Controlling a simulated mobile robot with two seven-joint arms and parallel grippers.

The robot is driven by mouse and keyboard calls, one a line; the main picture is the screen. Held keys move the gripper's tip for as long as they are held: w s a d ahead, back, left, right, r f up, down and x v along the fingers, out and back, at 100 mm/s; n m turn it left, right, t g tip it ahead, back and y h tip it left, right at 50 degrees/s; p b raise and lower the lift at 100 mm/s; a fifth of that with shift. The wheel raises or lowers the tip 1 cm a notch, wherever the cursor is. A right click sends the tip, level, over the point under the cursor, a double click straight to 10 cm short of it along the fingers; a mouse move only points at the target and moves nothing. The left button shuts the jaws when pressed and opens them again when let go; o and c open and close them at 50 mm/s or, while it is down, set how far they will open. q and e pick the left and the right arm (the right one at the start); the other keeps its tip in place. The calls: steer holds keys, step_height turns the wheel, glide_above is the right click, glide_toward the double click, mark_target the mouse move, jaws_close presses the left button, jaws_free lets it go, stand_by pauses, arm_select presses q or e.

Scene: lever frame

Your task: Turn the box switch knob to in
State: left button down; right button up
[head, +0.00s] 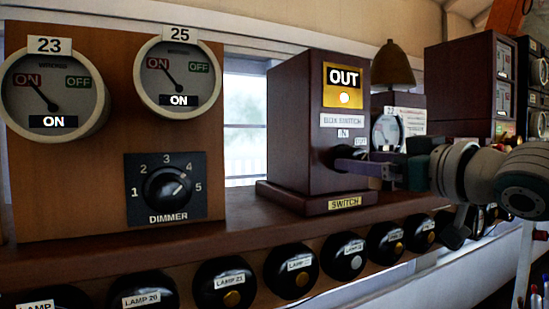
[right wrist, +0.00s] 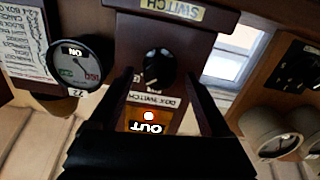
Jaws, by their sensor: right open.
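The box switch (head: 291,125) is a dark wooden box on the shelf, with a yellow OUT indicator (head: 344,85). Its black knob (head: 342,157) sits low on the front, below small IN and OUT labels, and is partly hidden by my right gripper (head: 358,165). In the right wrist view, which is upside down, the knob (right wrist: 159,67) shows between my open fingers (right wrist: 160,79). Its white mark points down-left there, towards the OUT side. The fingers are empty; I cannot tell whether they touch the knob. My left gripper is out of view.
Left of the box, a wooden panel (head: 115,110) carries two round dials and a dimmer knob (head: 166,190). Several black lamp knobs (head: 291,270) line the shelf's front below. A brass bell (head: 392,65) and another dark box (head: 465,85) stand to the right.

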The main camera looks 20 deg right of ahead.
jaws_close()
stand_by(0.5)
steer(key=shift+n, duration=0.4)
steer(key=n+b, duration=0.1)
steer(key=n, duration=0.7)
steer(key=shift+n, duration=0.6)
jaws_free()
